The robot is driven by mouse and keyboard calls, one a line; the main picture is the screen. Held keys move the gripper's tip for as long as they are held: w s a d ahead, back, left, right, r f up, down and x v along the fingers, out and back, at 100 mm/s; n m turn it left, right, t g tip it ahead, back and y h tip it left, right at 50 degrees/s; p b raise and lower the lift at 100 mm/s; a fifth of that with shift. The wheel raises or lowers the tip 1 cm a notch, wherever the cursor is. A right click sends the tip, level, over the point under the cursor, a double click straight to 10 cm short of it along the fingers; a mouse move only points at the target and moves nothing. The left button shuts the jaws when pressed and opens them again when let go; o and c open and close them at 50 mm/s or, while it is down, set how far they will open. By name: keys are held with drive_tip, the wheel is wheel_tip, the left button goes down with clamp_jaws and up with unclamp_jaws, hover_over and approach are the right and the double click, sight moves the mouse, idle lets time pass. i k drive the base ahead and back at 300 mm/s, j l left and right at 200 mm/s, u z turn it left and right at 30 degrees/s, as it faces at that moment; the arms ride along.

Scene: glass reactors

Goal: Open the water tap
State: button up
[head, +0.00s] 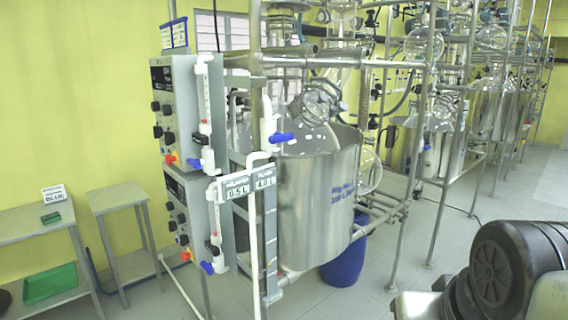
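Several blue-handled taps show on the white pipework of the reactor stand. One blue tap handle (282,137) points sideways in front of the steel vessel (315,215). Another blue handle (200,166) sits below the upper control box (176,110), and a third blue handle (207,267) sits below the lower box (188,215). I cannot tell which one is the water tap, or whether any is open. My gripper is not in view; a dark rounded part at the lower right appears to belong to my arm, well apart from the taps.
Steel frame poles (409,170) stand around the vessel. A white frame with level signs (250,184) stands in front of it. A blue drum (345,258) is below. Low steel tables (118,196) are at the left. Floor (450,235) between the stand and my arm is clear.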

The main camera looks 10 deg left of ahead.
sight(196, 163)
drive_tip(key=j+u, duration=0.2)
drive_tip(key=u, duration=0.9)
